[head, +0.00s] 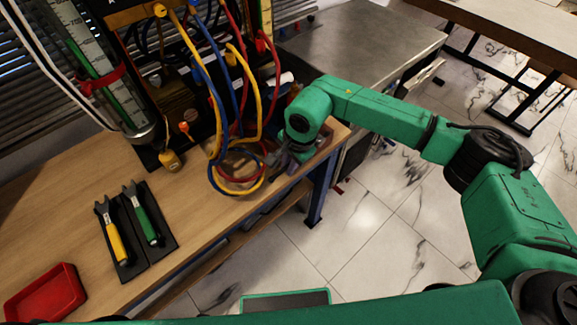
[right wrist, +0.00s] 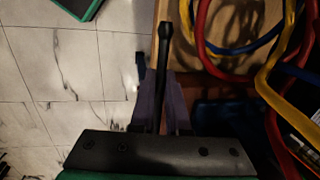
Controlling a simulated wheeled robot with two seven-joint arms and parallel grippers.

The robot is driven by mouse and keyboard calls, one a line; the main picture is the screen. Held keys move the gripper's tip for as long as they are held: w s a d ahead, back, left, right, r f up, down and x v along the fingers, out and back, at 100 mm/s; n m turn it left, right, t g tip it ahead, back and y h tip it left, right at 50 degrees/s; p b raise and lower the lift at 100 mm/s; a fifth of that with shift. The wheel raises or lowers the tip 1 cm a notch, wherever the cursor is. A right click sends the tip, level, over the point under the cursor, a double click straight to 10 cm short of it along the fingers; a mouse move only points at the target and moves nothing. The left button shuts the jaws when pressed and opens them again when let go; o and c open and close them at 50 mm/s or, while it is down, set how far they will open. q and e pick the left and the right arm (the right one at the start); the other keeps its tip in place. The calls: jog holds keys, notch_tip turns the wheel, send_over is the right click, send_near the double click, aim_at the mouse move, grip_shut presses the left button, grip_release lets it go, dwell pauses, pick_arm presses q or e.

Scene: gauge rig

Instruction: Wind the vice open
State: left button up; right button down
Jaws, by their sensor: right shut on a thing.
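My right gripper (head: 281,161) is at the right front edge of the wooden bench, beside the hanging hoses. In the right wrist view its fingers (right wrist: 161,118) are shut on a dark bar with a knobbed end, which looks like the vice handle (right wrist: 163,65). The bar sticks out past the fingertips over the bench edge. A dark blue body, likely the vice (right wrist: 228,114), shows dimly to the right of the fingers. In the head view my arm and the hoses hide most of the vice, and its jaw gap cannot be seen. My left gripper is not in view.
Yellow, red and blue hoses (head: 238,178) loop close beside the right gripper. A yellow-handled tool (head: 117,243) and a green-handled tool (head: 145,222) lie on black mats. A red tray (head: 45,296) is at the bench's near left. Tiled floor lies beyond the bench edge.

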pick_arm(q)
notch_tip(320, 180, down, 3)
jog(key=shift+b, duration=0.7)
pick_arm(e)
jog(key=shift+d+f+t+h, duration=0.15)
jog(key=shift+f+t+h, duration=0.5)
jog(key=shift+f, duration=0.2)
jog(key=shift+w, duration=0.1)
jog(key=c, duration=0.9)
grip_release()
jog(key=shift+w, duration=0.1)
pick_arm(q)
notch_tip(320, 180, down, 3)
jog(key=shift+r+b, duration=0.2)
jog(key=shift+b, duration=1.05)
pick_arm(e)
jog(key=v, duration=1.4)
jog(key=shift+a+r, duration=0.2)
jog(key=shift+r, duration=0.1)
jog(key=shift+w, duration=0.1)
jog(key=shift+c, duration=0.3)
